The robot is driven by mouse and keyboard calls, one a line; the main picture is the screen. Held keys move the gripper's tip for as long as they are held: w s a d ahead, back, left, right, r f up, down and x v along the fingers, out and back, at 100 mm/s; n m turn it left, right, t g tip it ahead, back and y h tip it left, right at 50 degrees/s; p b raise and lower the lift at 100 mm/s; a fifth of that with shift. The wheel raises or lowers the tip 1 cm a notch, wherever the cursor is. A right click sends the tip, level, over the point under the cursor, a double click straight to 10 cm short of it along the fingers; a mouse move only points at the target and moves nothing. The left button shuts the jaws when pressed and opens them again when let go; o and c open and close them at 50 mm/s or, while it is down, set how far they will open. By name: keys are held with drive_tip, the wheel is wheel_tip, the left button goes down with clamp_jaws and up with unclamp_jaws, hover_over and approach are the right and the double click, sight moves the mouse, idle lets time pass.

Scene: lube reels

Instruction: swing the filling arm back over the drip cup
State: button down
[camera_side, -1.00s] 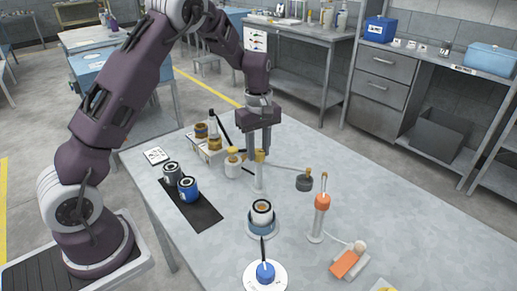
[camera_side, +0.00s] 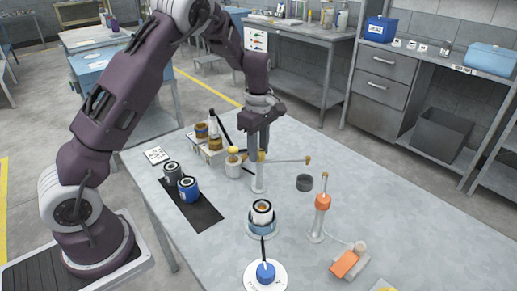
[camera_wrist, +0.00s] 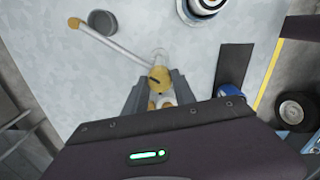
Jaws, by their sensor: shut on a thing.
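The filling arm (camera_side: 285,160) is a thin pale bar on a clear post, with a yellow hub (camera_wrist: 160,78) and a brass tip (camera_side: 308,160). It points right in the side view and up-left in the wrist view (camera_wrist: 112,40). The drip cup (camera_side: 304,183) is a small dark grey cup; it also shows in the wrist view (camera_wrist: 102,21). The tip appears beyond the cup in the side view and beside it in the wrist view, not over it. My gripper (camera_side: 260,152) is shut at the yellow hub end; its fingers (camera_wrist: 152,92) partly hide the grip.
A reel (camera_side: 262,211) sits on a round stand in front of the post. An orange-topped post (camera_side: 321,207) stands right of it. A blue reel (camera_side: 188,189) and a grey reel (camera_side: 172,173) stand on a black mat (camera_side: 205,221). A yellow-lidded jar (camera_side: 233,166) is close left of my gripper.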

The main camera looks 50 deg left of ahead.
drive_tip(key=c, duration=1)
unclamp_jaws()
drive_tip(key=shift+c, duration=0.2)
wheel_tip(320, 180, up, 7)
drive_tip(key=shift+r, duration=0.1)
